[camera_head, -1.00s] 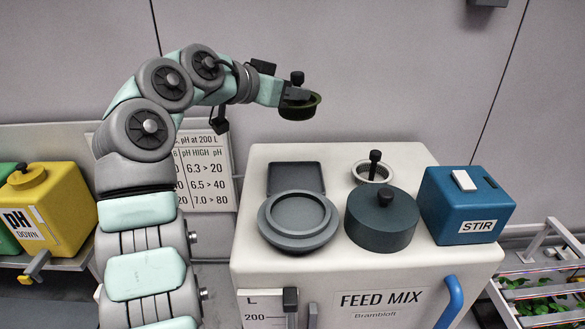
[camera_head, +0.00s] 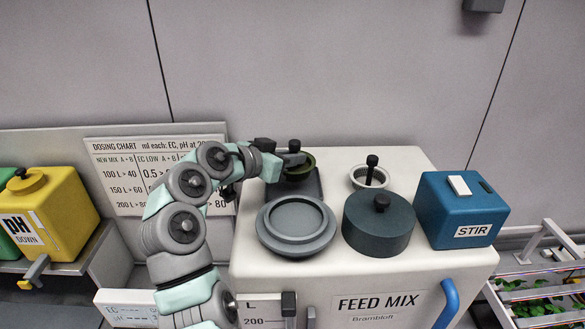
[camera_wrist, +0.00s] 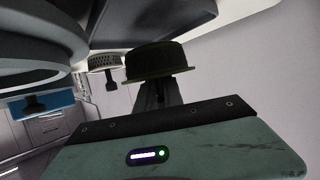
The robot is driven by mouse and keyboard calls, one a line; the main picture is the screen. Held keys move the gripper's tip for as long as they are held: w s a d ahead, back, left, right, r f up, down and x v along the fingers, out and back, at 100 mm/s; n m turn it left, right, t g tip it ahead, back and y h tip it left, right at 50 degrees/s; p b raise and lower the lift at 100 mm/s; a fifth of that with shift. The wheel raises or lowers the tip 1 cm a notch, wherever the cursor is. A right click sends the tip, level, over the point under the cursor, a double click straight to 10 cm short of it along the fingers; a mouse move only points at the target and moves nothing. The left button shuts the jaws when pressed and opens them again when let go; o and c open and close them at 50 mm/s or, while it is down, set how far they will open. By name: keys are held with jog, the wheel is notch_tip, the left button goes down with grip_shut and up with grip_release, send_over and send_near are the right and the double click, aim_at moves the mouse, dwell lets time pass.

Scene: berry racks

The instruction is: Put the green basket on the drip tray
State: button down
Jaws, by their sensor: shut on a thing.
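The green basket (camera_head: 304,172) is small, round and dark green with a rim and a dark upright knob. My gripper (camera_head: 290,161) is shut on it and holds it upright over the back part of the drip tray (camera_head: 312,190), a dark square plate behind the round grey port. The arm hides part of the tray's left side. In the wrist view, which is upside down, the basket (camera_wrist: 155,62) is at the fingertips, its base close to the dark tray (camera_wrist: 150,22). I cannot tell whether they touch.
A white basket (camera_head: 360,177) with a dark knob stands right of the tray. The round grey port (camera_head: 268,238), a dark round lid (camera_head: 378,230) and a blue STIR box (camera_head: 445,215) share the white tank top (camera_head: 415,160). A wall stands close behind.

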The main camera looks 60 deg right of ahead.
aim_at(292, 170)
jog(key=shift+f, duration=1.65)
jog(key=shift+f, duration=0.15)
jog(key=c, duration=1.5)
grip_release()
jog(key=shift+o, duration=0.2)
jog(key=shift+r+p, duration=0.25)
jog(key=shift+p, duration=0.1)
jog(key=b+v, duration=0.3)
jog(key=v, duration=0.9)
jog(key=shift+f, duration=0.15)
